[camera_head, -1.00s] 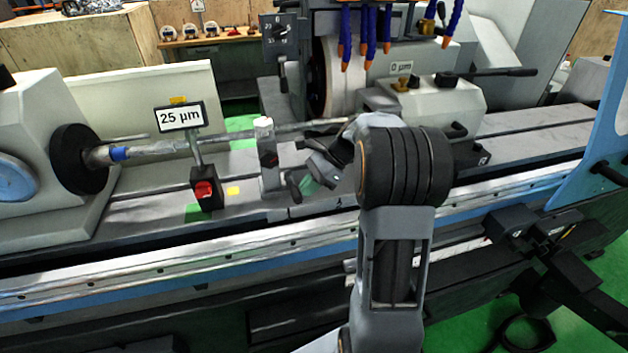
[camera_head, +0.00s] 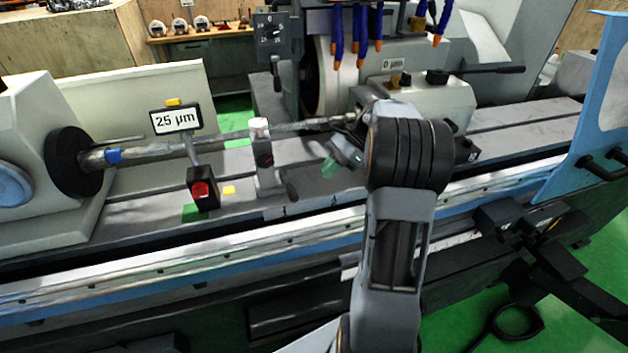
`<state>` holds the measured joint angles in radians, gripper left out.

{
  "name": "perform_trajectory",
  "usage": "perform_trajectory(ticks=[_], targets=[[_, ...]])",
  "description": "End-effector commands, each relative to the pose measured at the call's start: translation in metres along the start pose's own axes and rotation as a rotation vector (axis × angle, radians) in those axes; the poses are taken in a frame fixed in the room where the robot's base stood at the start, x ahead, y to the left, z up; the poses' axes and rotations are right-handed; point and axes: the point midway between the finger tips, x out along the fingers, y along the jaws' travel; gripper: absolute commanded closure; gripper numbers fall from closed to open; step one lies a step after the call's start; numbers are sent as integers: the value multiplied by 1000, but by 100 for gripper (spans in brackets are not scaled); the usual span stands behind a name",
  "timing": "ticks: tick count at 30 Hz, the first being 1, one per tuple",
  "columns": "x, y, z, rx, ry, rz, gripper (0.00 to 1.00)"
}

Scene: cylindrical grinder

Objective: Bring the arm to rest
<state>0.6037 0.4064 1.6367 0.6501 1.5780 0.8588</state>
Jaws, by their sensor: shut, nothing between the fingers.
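My arm (camera_head: 395,235) rises from the bottom of the view in front of the grinder, with its dark ribbed joint at the top. My gripper (camera_head: 331,164) shows partly to the left of that joint, with a green part at its tip. It is shut and empty. It is over the machine bed, to the right of the grey upright support (camera_head: 263,165) and below the shaft (camera_head: 180,148). Part of the wrist is hidden behind the arm joint.
A sign reading 25 µm (camera_head: 176,119) stands by the shaft, above a box with a red button (camera_head: 203,192). Orange-tipped hoses (camera_head: 358,40) hang above. A blue panel (camera_head: 600,110) is at right.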

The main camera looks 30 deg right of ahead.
Motion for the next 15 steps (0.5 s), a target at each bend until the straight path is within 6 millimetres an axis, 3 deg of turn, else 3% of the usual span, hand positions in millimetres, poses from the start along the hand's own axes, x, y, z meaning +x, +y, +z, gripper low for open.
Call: perform_trajectory(ticks=[6, 15], targets=[[-34, 1, 0, -1, 2, -3, 100], [-51, 2, 1, -1, 1, 0, 100]])
